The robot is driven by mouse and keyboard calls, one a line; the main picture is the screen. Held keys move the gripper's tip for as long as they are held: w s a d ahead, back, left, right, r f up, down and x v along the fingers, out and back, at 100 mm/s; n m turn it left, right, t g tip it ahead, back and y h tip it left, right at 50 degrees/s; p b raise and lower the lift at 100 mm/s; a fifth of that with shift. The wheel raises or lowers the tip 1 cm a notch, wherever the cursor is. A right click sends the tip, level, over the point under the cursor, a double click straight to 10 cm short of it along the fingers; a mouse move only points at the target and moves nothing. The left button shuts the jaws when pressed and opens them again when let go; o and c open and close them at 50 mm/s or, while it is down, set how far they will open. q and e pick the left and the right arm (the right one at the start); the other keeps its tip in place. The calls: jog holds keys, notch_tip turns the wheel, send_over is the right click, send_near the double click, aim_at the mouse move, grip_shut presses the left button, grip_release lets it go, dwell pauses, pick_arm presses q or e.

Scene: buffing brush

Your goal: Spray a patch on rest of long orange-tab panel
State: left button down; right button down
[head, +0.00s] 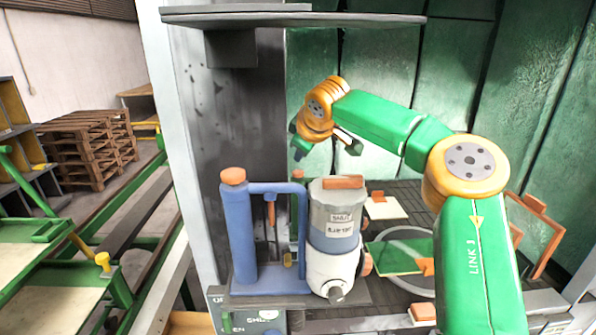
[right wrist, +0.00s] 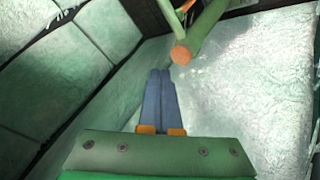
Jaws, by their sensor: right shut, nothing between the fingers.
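A green panel (head: 392,260) with an orange tab lies by a grey ring in the booth, partly behind my right arm. A smaller pale panel (head: 385,207) with an orange tab lies farther back. I cannot tell which is the long panel or whether either bears a patch. A grey and white labelled canister (head: 334,235) stands upright beside a blue frame (head: 243,235) with an orange cap. My right gripper (head: 352,147) is above and behind the canister, apart from it. In the right wrist view its blue fingers (right wrist: 162,100) are together and empty. My left gripper is out of view.
A green tube with an orange end (right wrist: 181,55) is ahead of the fingers in the right wrist view. An orange frame (head: 541,240) stands at the right. Green booth walls (head: 520,90) close the back. Wooden pallets (head: 88,145) and a green cart (head: 50,255) are outside, left.

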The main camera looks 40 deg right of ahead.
aim_at(301, 174)
jog(key=shift+a+r, duration=0.1)
jog(key=shift+r, duration=1.95)
